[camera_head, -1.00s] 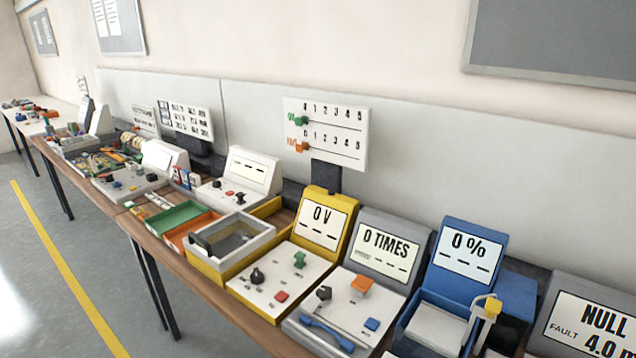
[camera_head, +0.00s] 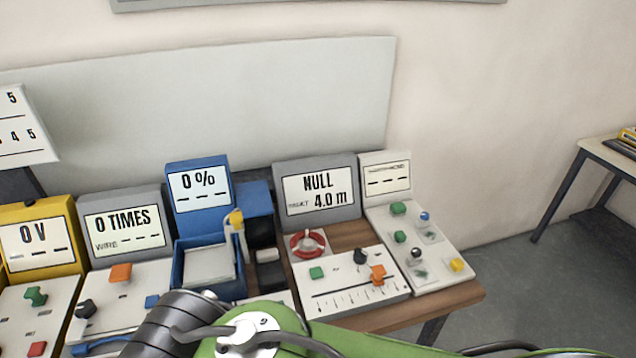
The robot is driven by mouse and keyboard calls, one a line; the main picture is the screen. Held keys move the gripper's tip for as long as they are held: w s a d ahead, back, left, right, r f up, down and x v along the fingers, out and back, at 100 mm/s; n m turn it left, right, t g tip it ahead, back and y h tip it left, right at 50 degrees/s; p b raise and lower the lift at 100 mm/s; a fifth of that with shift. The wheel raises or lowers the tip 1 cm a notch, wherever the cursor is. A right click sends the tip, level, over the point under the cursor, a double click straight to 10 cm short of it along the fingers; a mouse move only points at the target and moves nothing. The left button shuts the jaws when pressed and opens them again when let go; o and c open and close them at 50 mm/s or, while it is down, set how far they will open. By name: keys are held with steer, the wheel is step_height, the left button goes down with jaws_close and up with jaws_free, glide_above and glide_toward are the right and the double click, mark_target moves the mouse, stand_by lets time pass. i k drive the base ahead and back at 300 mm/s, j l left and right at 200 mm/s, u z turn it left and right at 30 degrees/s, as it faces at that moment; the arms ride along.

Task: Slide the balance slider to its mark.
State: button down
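The device with the grey "NULL" screen (camera_head: 317,193) stands near the right end of the bench. It also reads "4.0 m". Its white panel (camera_head: 340,301) has a dark slot with scale ticks along it. An orange slider knob (camera_head: 378,274) sits on this slot toward its right end. The mark cannot be told at this size. A black knob (camera_head: 360,256) and a green button (camera_head: 316,273) are on the same panel. My gripper is not in view; only part of my green and dark arm shows along the bottom edge.
A red and white ring-shaped part (camera_head: 307,244) lies behind the panel. A panel with green, blue and yellow knobs (camera_head: 421,242) stands right beside it. A blue device (camera_head: 199,195) with a tray is to the left. The bench's right edge (camera_head: 465,294) is close.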

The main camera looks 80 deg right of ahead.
mark_target(379, 272)
steer(key=z, duration=2.65)
